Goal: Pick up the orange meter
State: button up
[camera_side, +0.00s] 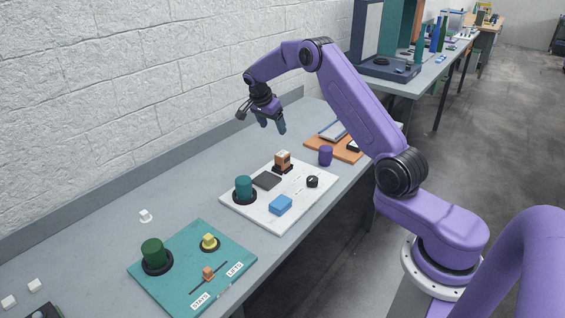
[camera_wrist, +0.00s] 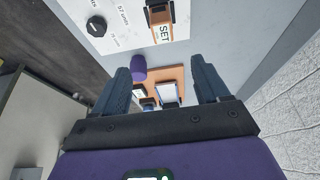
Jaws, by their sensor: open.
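The orange meter (camera_side: 283,158) is a small orange block on a black base, upright near the back corner of the white board (camera_side: 301,215). In the wrist view the meter (camera_wrist: 158,14) is at the top edge, partly cut off, with a white "SET" label. My gripper (camera_side: 272,126) is open and empty, in the air above and behind the meter, clearly apart from it. In the wrist view the two dark fingers of my gripper (camera_wrist: 162,85) are spread wide with nothing held between them.
The white board also carries a teal cylinder (camera_side: 244,187), a blue block (camera_side: 281,204), a dark pad (camera_side: 266,180) and a black knob (camera_side: 312,181). A purple cylinder (camera_side: 326,155) stands beside an orange tray (camera_side: 349,154). A teal board (camera_side: 180,267) is at front left.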

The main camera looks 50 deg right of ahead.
send_over(282, 153)
jog(key=a, duration=0.3)
jog(key=f, duration=0.9)
jog(key=shift+s+d+f, duration=0.2)
jog(key=shift+s+f, duration=0.1)
jog(key=shift+s, duration=0.1)
jog(key=shift+w+x, duration=0.1)
jog(key=shift+x, duration=1.45)
jog(key=shift+w+x, duration=0.15)
jog(key=shift+x, duration=1.35)
jog(key=c, duration=1.1)
